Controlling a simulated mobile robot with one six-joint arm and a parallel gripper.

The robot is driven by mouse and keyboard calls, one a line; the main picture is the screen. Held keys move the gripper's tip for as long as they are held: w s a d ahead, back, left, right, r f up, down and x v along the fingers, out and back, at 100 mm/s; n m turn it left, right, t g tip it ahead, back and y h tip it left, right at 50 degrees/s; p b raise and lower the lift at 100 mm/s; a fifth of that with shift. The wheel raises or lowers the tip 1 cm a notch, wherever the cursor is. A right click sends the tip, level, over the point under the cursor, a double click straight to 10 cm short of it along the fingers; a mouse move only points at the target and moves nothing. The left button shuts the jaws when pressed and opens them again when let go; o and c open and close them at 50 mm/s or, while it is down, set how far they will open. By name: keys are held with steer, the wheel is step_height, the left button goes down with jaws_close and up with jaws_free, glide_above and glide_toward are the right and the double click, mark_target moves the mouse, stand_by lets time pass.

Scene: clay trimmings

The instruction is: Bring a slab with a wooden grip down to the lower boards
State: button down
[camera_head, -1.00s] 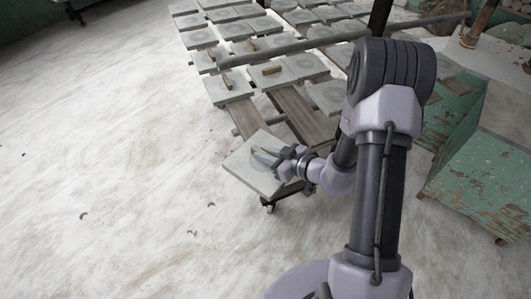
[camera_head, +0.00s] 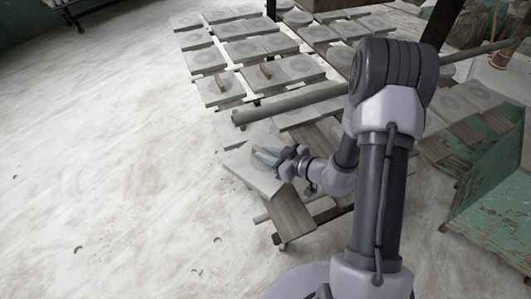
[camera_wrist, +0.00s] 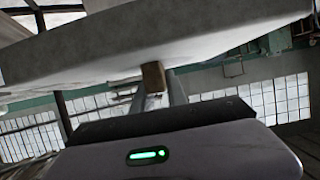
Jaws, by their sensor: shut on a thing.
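My gripper (camera_head: 264,156) is shut on the wooden grip of a pale grey square slab (camera_head: 246,174), which it carries roughly level above the rack. In the wrist view, the slab (camera_wrist: 190,45) fills the top, with the brown wooden grip (camera_wrist: 153,77) at the fingers. The lower boards (camera_head: 288,212) are bare brown planks whose ends show below and right of the held slab. My arm and the slab hide part of them. More slabs with wooden grips stand on the rack beyond, one at left (camera_head: 216,92) and one beside it (camera_head: 281,72).
A grey pipe (camera_head: 290,104) crosses just behind the held slab. Rows of slabs (camera_head: 250,48) fill the boards beyond. A green, peeling bench (camera_head: 495,215) stands at right. The pale floor (camera_head: 110,160) at left is open, with a few small scraps.

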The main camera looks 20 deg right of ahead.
mark_target(266, 166)
steer(key=shift+s+f+b, duration=0.15)
steer(key=shift+f+b, duration=0.25)
step_height(266, 166, down, 6)
steer(key=b, duration=0.7)
steer(key=shift+r, duration=0.25)
steer(key=shift+f+b, duration=0.3)
steer(key=shift+f, duration=0.25)
steer(key=c, duration=1.2)
jaws_free()
steer(key=shift+c, duration=0.2)
